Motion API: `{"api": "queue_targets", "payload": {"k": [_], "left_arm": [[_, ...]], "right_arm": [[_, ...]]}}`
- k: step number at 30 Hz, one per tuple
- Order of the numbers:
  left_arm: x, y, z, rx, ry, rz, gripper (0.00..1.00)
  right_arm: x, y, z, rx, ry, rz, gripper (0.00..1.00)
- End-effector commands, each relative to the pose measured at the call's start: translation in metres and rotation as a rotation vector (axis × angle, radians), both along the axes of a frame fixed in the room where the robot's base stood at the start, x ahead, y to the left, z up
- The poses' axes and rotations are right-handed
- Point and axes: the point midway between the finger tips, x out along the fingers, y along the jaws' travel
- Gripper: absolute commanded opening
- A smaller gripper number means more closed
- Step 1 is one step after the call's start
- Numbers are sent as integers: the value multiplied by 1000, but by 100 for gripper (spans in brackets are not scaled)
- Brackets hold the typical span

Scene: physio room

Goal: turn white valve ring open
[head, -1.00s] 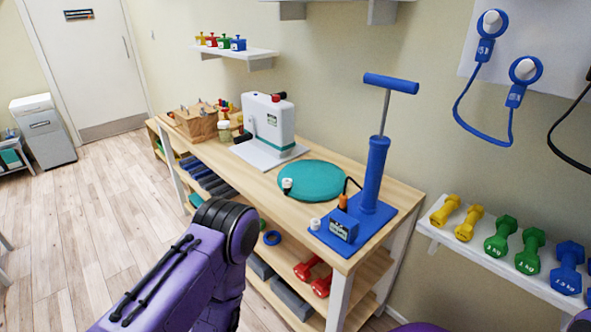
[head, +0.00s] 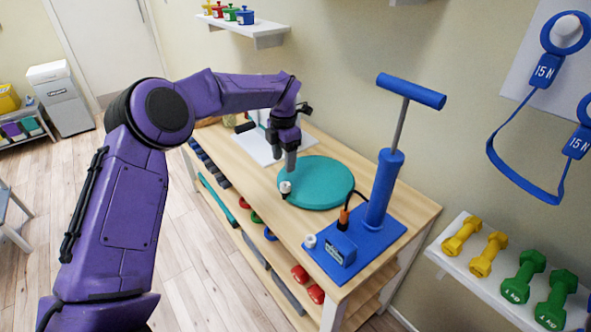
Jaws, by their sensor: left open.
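A teal round cushion (head: 325,183) lies flat on the wooden bench. A small white valve ring (head: 285,187) with a dark part below it sits at the cushion's left edge. My left gripper (head: 290,168) points down just above the valve ring, with a small gap seeming to remain between them. It is open and holds nothing that I can see. The valve's fine detail is too small to make out. My right gripper is out of view.
A blue pump (head: 378,190) with a T-handle stands right of the cushion, with a small white cap (head: 310,241) on its base and a hose rising towards the cushion. My left arm hides much of the white machine behind. Dumbbells (head: 520,275) lie on a wall shelf.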

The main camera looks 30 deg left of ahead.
Motion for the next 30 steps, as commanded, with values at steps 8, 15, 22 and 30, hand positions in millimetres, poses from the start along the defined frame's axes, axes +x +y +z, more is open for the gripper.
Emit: {"api": "queue_targets", "payload": {"k": [8, 15, 22, 30], "left_arm": [[-17, 3, -18, -20, -27, 13, 60], [-12, 4, -72, -16, -22, 15, 60], [-1, 1, -99, -15, -13, 10, 60], [0, 1, -101, -15, -11, 10, 41]], "right_arm": [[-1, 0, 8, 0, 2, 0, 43], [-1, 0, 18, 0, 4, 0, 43], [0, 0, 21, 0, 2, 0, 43], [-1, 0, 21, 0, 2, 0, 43]]}}
